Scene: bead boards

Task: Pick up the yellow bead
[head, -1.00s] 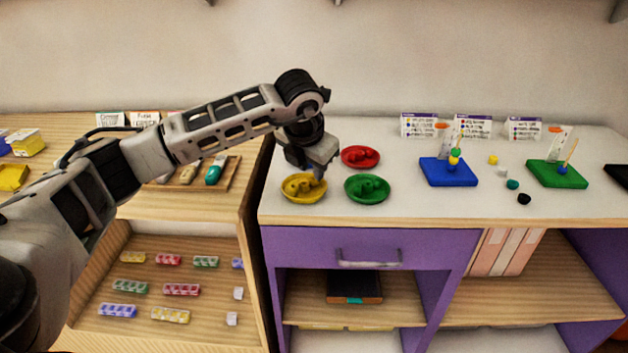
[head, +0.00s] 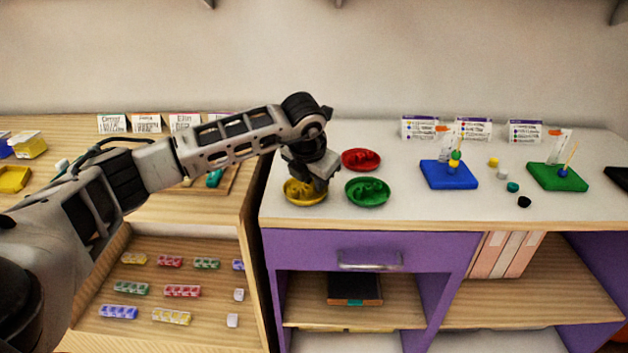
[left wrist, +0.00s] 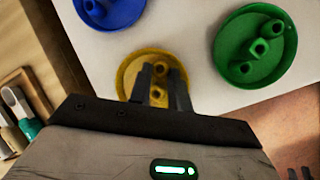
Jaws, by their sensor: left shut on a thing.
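The yellow dish (head: 305,198) stands at the left front of the white counter and holds several yellow beads; it also shows in the left wrist view (left wrist: 124,72). My left gripper (left wrist: 162,84) points down into this dish, its two dark fingers shut on a yellow bead (left wrist: 158,94) that still sits low in the dish. Another yellow bead (left wrist: 160,69) is beside the fingers. In the head view my wrist hides the fingertips and much of the dish. A loose yellow bead (head: 493,162) lies farther right on the counter.
A red dish (head: 361,159) and a green dish (head: 367,192) stand close by; a blue dish (left wrist: 110,10) shows in the left wrist view. A blue board (head: 435,178) with beads on a peg and a green board (head: 570,182) stand to the right, several loose beads between them.

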